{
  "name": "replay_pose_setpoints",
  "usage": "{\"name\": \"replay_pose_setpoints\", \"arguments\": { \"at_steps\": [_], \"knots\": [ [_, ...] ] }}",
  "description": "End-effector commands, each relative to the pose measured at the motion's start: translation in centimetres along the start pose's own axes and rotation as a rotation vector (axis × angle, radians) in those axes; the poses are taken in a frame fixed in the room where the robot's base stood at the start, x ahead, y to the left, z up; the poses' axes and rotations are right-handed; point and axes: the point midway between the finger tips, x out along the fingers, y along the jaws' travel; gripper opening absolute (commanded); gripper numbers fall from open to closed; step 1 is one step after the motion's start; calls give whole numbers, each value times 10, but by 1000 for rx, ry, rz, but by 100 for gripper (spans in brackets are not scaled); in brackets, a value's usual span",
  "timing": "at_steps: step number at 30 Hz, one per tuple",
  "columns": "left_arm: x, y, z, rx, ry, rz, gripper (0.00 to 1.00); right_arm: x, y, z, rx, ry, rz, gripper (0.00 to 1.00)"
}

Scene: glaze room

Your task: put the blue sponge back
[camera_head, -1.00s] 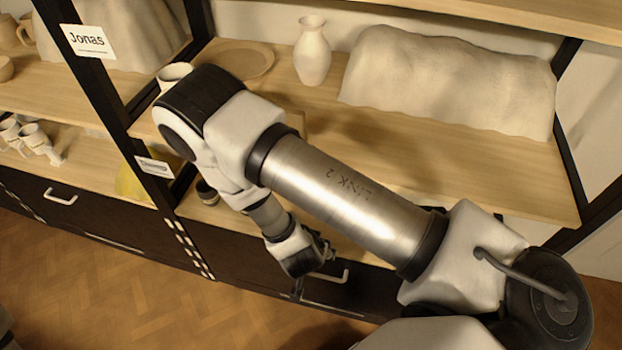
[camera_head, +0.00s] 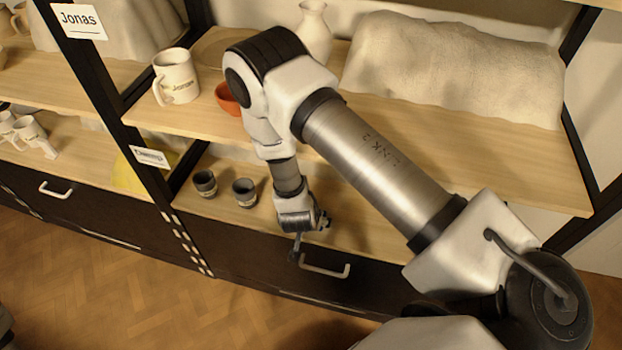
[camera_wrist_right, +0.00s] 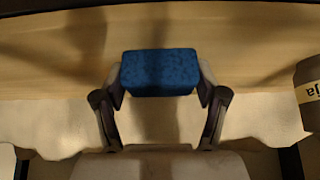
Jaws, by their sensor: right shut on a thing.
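The blue sponge (camera_wrist_right: 160,72) is in the right wrist view, held between the two fingertips of my right gripper (camera_wrist_right: 160,88). The gripper is shut on its two ends. In the head view my right gripper (camera_head: 297,243) hangs in front of the lower shelf, close to the drawer handle. The sponge cannot be made out there. My left gripper is in neither view.
The upper shelf (camera_head: 480,160) holds a white mug (camera_head: 178,78), an orange bowl (camera_head: 228,98), a pale vase (camera_head: 315,35) and a large covered lump (camera_head: 450,70). Two small dark cups (camera_head: 244,193) stand on the lower shelf. A drawer handle (camera_head: 325,271) sticks out below. A labelled container (camera_wrist_right: 309,92) is at right in the wrist view.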

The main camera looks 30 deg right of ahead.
Motion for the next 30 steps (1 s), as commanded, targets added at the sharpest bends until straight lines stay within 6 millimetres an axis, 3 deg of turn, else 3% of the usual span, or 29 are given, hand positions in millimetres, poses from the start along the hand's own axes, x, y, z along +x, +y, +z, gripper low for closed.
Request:
{"name": "replay_pose_setpoints", "arguments": {
  "at_steps": [1, 2, 3, 16, 30],
  "knots": [
    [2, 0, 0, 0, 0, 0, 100, 3, 0, 2, 0, 0, 0, 28],
    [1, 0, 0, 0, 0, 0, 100, 2, 0, 1, 0, 0, 0, 82],
    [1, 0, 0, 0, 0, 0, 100, 1, 0, 1, 0, 0, 0, 96],
    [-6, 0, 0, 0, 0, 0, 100, -7, 0, -2, -1, 0, -1, 97],
    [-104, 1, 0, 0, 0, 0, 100, -112, 0, -5, -4, 1, -1, 97]
  ]
}}
